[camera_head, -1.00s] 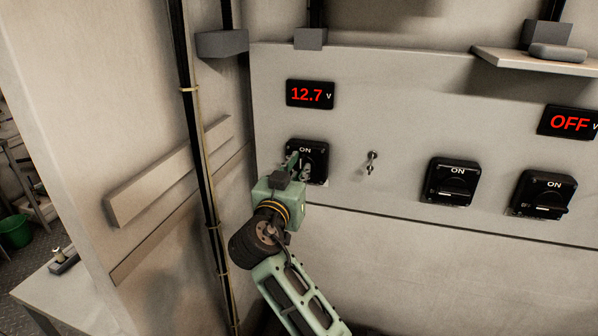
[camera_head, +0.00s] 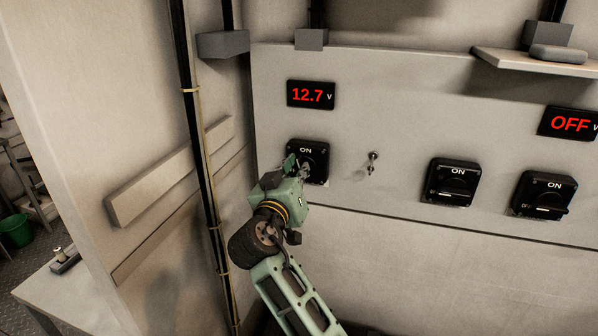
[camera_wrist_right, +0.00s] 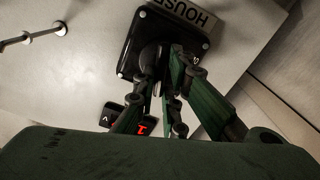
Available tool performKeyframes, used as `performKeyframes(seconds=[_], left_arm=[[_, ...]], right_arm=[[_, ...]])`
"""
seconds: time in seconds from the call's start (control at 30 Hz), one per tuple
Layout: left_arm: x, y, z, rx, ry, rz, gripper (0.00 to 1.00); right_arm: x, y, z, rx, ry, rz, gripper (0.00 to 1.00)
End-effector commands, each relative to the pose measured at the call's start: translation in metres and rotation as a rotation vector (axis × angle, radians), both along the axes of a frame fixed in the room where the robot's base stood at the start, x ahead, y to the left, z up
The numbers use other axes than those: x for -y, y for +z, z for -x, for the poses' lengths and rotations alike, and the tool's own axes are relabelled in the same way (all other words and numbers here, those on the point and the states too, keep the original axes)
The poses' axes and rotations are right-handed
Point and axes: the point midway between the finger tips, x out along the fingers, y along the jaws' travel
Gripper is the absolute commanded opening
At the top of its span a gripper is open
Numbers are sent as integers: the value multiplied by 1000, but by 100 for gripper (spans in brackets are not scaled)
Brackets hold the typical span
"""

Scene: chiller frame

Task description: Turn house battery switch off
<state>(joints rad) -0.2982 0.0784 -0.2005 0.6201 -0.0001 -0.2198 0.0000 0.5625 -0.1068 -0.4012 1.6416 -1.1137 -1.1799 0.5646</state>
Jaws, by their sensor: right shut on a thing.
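The house battery switch (camera_head: 319,157) is a black square unit marked ON, leftmost on the pale panel, under a red 12.7 V display (camera_head: 311,95). In the right wrist view, the switch (camera_wrist_right: 137,36) sits beside a label (camera_wrist_right: 194,13) reading HOUSE. My right gripper (camera_head: 298,166) is at the switch, its fingers shut on the knob. The wrist view shows the green fingers (camera_wrist_right: 165,78) on either side of the dark knob (camera_wrist_right: 151,54). The fingers hide much of the knob, so its exact angle is unclear. My left gripper is not in view.
A small metal toggle (camera_head: 372,163) sticks out just right of the switch. Two similar black switches (camera_head: 452,183) (camera_head: 543,195) are farther right, near a display (camera_head: 570,124) reading OFF. A side wall with a dark vertical conduit (camera_head: 194,120) stands close on the left.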

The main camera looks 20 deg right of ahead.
Motion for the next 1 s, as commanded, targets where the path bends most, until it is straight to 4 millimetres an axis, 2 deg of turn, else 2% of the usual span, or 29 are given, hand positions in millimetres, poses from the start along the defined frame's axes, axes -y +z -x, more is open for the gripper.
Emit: performKeyframes(seconds=[0.47,1.0], left_arm=[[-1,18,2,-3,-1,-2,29],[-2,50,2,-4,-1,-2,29]], right_arm=[[-3,1,-2,-254,-1,376,0],[-5,-2,-3,-534,1,793,0]])
